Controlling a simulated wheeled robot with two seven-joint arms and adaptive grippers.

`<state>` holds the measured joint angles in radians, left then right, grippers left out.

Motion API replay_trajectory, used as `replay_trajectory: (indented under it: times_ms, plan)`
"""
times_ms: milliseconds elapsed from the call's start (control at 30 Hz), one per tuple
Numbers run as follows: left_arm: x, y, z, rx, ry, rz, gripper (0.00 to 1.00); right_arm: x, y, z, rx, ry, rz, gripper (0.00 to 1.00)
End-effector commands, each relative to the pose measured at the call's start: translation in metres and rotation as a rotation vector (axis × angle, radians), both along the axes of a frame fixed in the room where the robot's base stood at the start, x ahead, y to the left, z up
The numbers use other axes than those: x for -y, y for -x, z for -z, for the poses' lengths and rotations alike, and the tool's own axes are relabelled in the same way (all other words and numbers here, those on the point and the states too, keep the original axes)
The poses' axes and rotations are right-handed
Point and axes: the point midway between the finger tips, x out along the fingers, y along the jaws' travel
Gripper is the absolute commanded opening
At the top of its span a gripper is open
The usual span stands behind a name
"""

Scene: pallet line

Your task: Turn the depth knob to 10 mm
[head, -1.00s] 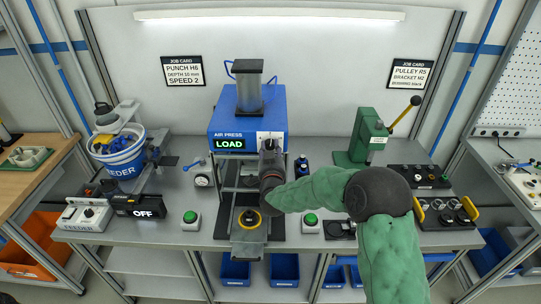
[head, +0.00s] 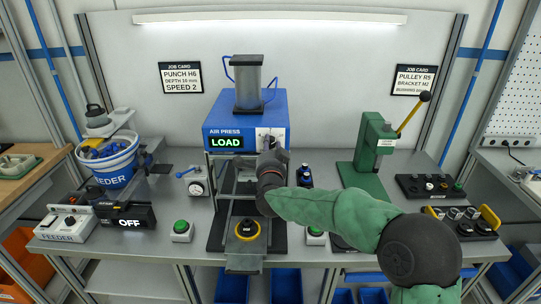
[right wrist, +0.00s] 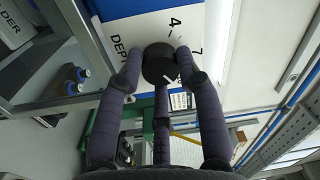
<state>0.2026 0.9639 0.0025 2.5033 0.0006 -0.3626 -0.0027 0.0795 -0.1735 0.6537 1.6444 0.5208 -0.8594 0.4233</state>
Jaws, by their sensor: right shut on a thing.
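The blue air press (head: 222,132) stands mid-bench with its green LOAD display (head: 226,142). The depth knob (right wrist: 158,62) is a dark round knob with a white line, on a white plate (right wrist: 125,24) marked DEPTH, 4 and 7. My right gripper (right wrist: 160,72) is shut on the knob, its dark fingers around it. In the head view my right gripper (head: 270,148) is at the press's right front face and hides most of the knob. I cannot tell which number the line points to. My left gripper is not in view.
A job card (head: 181,78) on the wall reads PUNCH H6, depth 10 mm, speed 2. A green button box (head: 181,231) stands left of the press and a green lever press (head: 366,160) to its right. A blue feeder bucket (head: 108,160) is at the left.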

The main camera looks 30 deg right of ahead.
Motion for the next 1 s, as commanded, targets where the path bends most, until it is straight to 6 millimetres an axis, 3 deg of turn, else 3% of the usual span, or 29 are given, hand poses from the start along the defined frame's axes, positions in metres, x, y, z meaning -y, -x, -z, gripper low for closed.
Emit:
replay_trajectory:
  times_ms: [200,667,700,767,1000]
  plan:
    - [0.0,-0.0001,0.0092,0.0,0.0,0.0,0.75,0.0002,-0.0001,0.0008,0.027,-0.043,0.0,0.03]
    - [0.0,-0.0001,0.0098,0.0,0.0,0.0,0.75,0.0004,0.0,0.0,0.033,-0.054,0.001,0.03]
    - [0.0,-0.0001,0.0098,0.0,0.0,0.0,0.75,0.0004,0.0,0.0,0.032,-0.053,0.001,0.41]
    - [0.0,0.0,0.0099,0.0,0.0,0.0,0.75,0.0004,0.0,0.0,0.032,-0.053,0.001,0.58]
    - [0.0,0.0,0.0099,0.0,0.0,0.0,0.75,0.0003,-0.0001,0.0,0.032,-0.053,0.001,0.59]
